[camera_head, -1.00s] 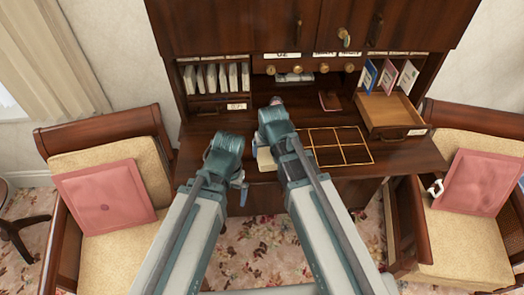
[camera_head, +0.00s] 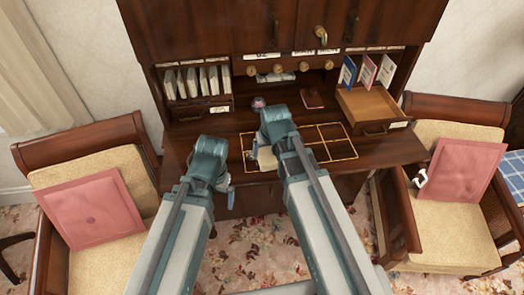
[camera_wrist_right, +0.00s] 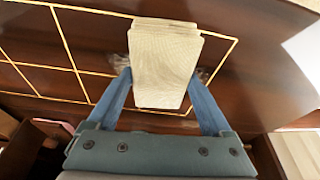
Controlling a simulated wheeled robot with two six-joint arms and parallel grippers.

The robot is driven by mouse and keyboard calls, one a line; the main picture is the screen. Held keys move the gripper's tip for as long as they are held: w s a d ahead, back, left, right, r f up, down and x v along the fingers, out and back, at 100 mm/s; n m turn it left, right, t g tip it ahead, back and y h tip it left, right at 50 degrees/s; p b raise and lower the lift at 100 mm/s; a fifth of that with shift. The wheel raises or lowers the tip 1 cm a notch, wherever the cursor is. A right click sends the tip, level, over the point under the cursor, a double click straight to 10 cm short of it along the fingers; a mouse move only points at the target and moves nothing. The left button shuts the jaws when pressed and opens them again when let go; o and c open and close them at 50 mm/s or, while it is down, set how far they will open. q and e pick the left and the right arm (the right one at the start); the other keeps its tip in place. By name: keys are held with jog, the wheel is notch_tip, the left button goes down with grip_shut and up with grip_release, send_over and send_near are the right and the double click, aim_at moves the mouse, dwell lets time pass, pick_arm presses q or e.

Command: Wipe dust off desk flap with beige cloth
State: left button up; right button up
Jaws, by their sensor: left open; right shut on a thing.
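The dark wooden desk flap (camera_head: 392,150) lies open, with a yellow-lined grid (camera_head: 335,131) marked on it. My right gripper (camera_wrist_right: 163,82) is shut on the beige cloth (camera_wrist_right: 165,50), a folded, block-like pad, held over the grid's near part. The cloth (camera_head: 266,158) also shows beside the right arm in the head view. Whether it presses on the wood is hard to tell. A pale grey dusty smudge (camera_wrist_right: 201,74) shows beside the cloth in the wrist view. My left gripper (camera_head: 226,186) is open and empty at the flap's front edge, left of the cloth.
An open, empty drawer (camera_head: 370,105) juts out at the back right. A dark red booklet (camera_head: 312,98) and a small round pinkish object (camera_head: 258,102) sit at the back. Chairs with pink cushions (camera_head: 98,200) (camera_head: 459,170) flank the desk. The flap's left part is clear.

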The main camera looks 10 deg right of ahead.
jog(key=shift+d, duration=0.15)
jog(key=shift+d, duration=1.75)
jog(key=shift+d, duration=0.1)
jog(key=shift+s+d, duration=0.1)
jog(key=shift+d, duration=1.6)
jog(key=shift+a, duration=1.85)
jog(key=shift+a, duration=1.85)
